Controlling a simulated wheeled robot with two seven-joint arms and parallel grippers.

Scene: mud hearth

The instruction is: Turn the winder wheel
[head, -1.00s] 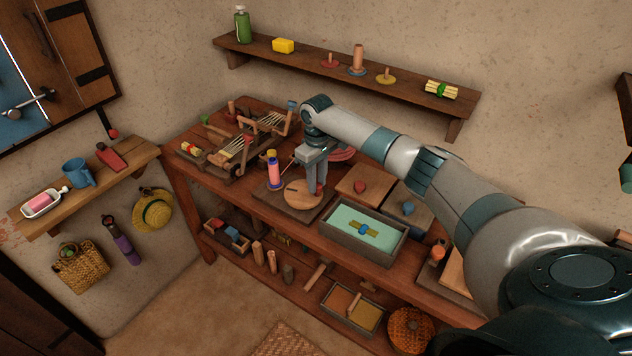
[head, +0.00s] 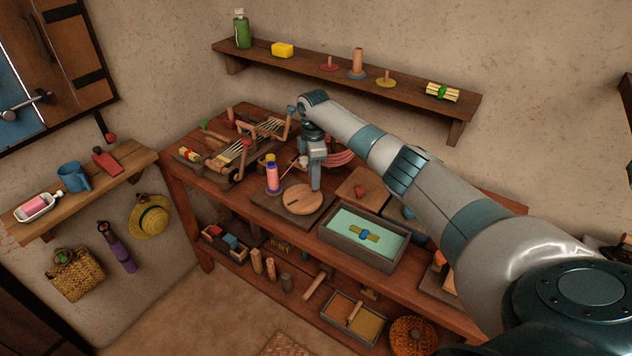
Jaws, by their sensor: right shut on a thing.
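The winder is a round pale wooden wheel (head: 302,200) lying flat on a dark board (head: 267,206) on the workbench. A pink and purple spool (head: 273,178) stands upright beside it at the back left. My right gripper (head: 315,187) points straight down at the wheel's back right edge. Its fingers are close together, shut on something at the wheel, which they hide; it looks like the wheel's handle. My left gripper is not in view.
A grey tray with a pale green inside (head: 330,238) stands right of the wheel. A wooden frame with tines (head: 235,152) is at the bench's back left. A wall shelf (head: 340,70) runs above.

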